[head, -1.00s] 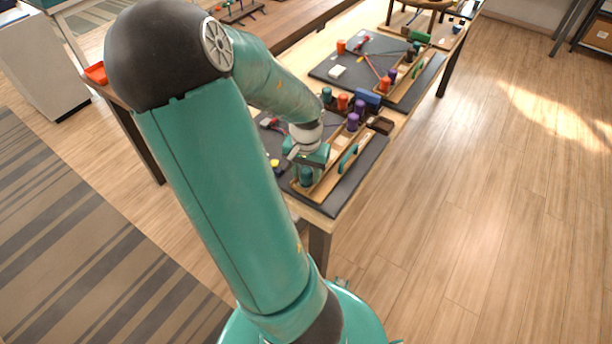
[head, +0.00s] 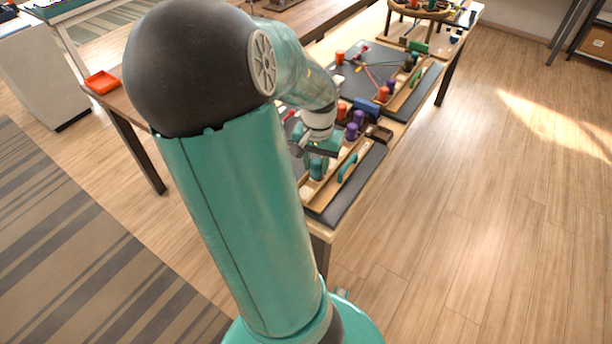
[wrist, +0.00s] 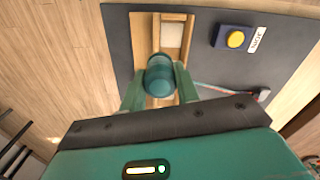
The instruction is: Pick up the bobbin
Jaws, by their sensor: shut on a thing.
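A teal bobbin (wrist: 160,76) sits between the two fingers of my gripper (wrist: 159,88) in the wrist view. The fingers are shut on its sides. Behind it in that view is a wooden tray (wrist: 143,36) with a pale compartment. In the head view my gripper (head: 316,160) is over the near part of the tray (head: 326,193), and the teal bobbin (head: 316,170) shows just below it. I cannot tell how far the bobbin is above the tray.
A dark mat (wrist: 205,65) lies under the tray. A blue box with a yellow button (wrist: 235,39) is on the mat. Purple bobbins (head: 358,117), an orange bobbin (head: 341,110) and a blue block (head: 366,108) stand farther back. The wood floor at right is clear.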

